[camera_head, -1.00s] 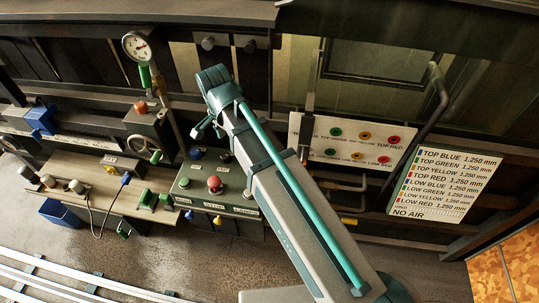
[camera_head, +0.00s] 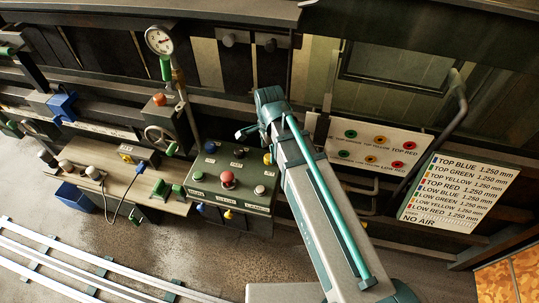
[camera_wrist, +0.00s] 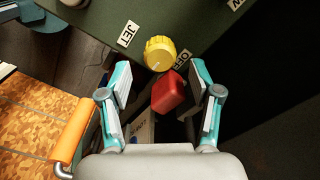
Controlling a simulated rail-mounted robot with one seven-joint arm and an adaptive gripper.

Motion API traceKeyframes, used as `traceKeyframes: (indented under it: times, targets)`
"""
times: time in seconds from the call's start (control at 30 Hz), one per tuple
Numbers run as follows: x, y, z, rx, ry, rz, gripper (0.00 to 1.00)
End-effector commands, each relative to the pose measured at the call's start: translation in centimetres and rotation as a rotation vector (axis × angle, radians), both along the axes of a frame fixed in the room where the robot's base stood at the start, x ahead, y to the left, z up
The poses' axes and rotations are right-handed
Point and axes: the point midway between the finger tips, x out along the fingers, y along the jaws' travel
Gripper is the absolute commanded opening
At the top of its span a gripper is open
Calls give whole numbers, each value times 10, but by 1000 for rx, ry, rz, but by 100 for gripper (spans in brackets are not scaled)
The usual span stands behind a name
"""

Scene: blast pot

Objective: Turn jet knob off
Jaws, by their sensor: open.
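In the wrist view, a round ribbed yellow knob (camera_wrist: 160,53) sits on a dark green panel (camera_wrist: 110,25). A "JET" label (camera_wrist: 128,33) is to its upper left and an "OFF" label (camera_wrist: 184,61) to its right. My gripper (camera_wrist: 160,78) is open, its two fingers apart just short of the knob, apparently not touching it. A red block-like piece (camera_wrist: 168,92) shows between the fingers, below the knob. In the head view my gripper (camera_head: 246,133) is over the back right part of the green control box (camera_head: 233,165), partly hidden by my arm.
The control box carries a large red button (camera_head: 228,180) and smaller knobs. A sign board (camera_head: 459,190) is at the right.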

Motion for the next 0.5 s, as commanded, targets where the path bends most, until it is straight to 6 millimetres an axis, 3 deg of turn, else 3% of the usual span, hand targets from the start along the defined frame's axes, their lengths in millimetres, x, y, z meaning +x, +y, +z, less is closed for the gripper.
traceKeyframes:
  times: [0.2,0.5]
  targets:
    - [0,0,-25,-1,2,1,64]
    - [0,0,-37,0,0,1,64]
